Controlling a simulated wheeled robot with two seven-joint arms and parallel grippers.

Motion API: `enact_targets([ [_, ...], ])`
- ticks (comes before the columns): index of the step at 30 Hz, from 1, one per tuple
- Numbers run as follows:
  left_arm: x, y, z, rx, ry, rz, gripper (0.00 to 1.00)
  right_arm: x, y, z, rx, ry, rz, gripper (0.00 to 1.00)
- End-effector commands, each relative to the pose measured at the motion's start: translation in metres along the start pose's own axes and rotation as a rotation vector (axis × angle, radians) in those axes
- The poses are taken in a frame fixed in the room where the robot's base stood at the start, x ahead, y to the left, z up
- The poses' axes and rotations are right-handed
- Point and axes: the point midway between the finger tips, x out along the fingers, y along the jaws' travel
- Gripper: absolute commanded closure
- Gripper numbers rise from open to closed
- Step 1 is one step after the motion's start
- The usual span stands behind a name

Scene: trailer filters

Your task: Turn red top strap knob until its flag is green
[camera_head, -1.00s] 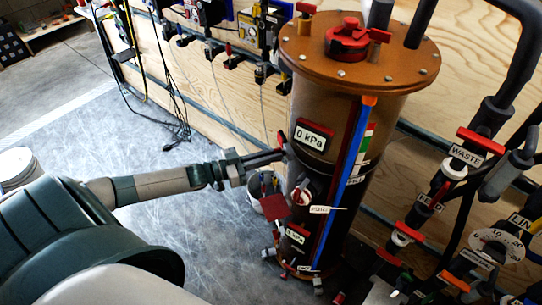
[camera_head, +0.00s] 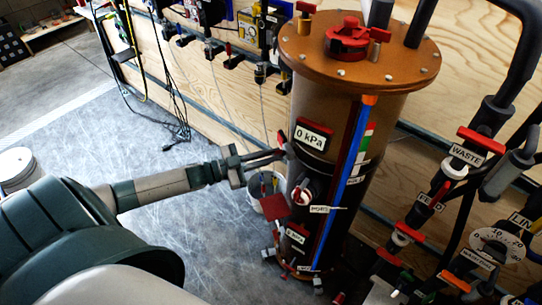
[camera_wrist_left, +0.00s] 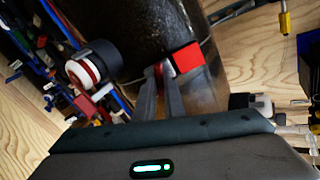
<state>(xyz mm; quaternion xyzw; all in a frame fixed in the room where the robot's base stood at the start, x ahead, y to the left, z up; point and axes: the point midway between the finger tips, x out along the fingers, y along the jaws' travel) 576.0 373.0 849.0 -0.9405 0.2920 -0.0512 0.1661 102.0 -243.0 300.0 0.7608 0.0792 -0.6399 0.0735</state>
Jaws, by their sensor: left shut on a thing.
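The tall cylindrical filter column (camera_head: 325,85) has a copper-coloured lid and a dark lower body. The red top strap knob (camera_head: 282,137) shows as a small red piece at its left side. In the left wrist view a square flag (camera_wrist_left: 187,59) beside the fingertips is red. My left gripper (camera_head: 284,155) reaches the column from the left, and its fingers are shut on the knob. The fingers also show in the left wrist view (camera_wrist_left: 160,78), where they hide most of the knob. My right gripper is not in view.
A 0 kPa display (camera_head: 314,136) sits just right of the fingers. A round white-and-red knob (camera_head: 301,195) and a dark red plate (camera_head: 274,206) are below. Pipes with red-handled valves (camera_head: 480,141) stand at the right.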

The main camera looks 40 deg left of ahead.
Motion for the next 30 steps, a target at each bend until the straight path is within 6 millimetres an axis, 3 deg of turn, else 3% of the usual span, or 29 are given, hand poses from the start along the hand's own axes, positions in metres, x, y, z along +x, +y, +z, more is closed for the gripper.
enact_targets([
  [8, -0.0001, 0.0001, 0.0001, 0.000, 0.000, 0.000, 1.00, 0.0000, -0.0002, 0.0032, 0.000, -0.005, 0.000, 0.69],
  [9, -0.0001, 0.0001, 0.0001, -0.001, 0.000, 0.000, 0.81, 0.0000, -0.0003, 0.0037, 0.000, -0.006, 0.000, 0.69],
  [11, -0.0001, 0.0001, 0.0001, -0.001, 0.000, 0.000, 0.72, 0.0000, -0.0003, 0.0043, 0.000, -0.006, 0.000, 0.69],
  [30, -0.0080, 0.0002, 0.0012, -0.001, -0.001, -0.001, 0.72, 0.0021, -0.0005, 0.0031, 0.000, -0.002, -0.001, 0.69],
])
